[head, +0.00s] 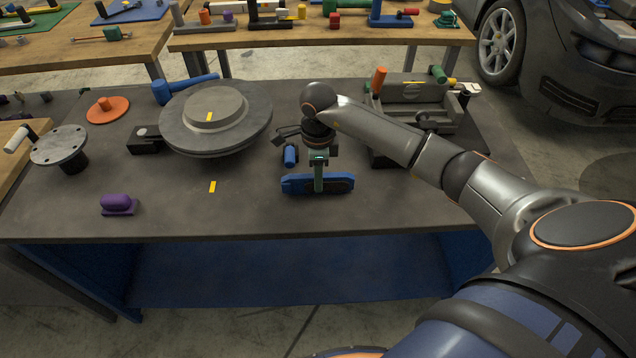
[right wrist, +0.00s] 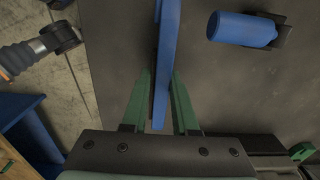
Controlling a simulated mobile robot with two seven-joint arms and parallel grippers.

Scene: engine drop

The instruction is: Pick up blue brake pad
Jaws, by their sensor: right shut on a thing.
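The blue brake pad (head: 335,184) is a long, flat blue piece with dark parts, near the front middle of the dark table in the head view. My right gripper (head: 319,186) comes down on it from above. In the right wrist view the pad (right wrist: 164,50) runs edge-on between the two green fingers of my right gripper (right wrist: 161,80), which is shut on it. I cannot tell whether the pad touches the table or hangs just above it. My left gripper is not in view.
A small blue cylinder on a dark base (head: 290,156) stands just behind the pad. A large grey brake disc (head: 250,118) is left of it, a purple-handled block (head: 118,203) at front left. A grey fixture (head: 415,100) stands behind right.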

